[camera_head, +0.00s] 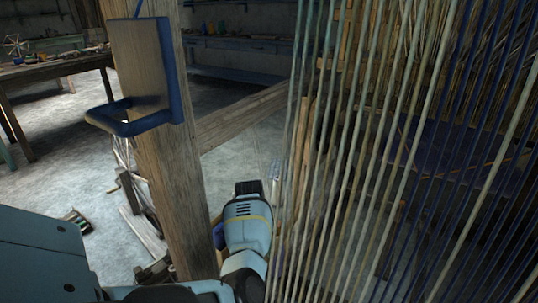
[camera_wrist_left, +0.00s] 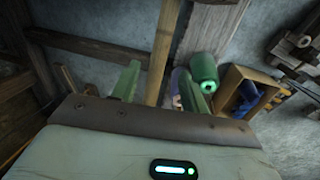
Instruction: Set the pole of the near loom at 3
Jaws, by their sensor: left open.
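The near loom shows in the head view as a thick wooden post (camera_head: 165,170) with a blue metal bracket (camera_head: 150,120), and long warp threads (camera_head: 400,130) to its right. My left arm comes in low, its pale wrist (camera_head: 246,225) between post and threads; its fingers cannot be made out there. In the left wrist view my left gripper (camera_wrist_left: 160,76) is open, its green fingers apart. A light wooden pole (camera_wrist_left: 164,45) stands in line with the gap between them; I cannot tell whether it is between or beyond them. No number marks are legible. My right gripper is not in view.
In the left wrist view a green spool (camera_wrist_left: 203,67) is by the right finger, with a wooden box (camera_wrist_left: 237,76) holding blue items further right. A wooden beam (camera_head: 240,115) runs back from the post. A table (camera_head: 50,68) stands far left; the floor there is largely open.

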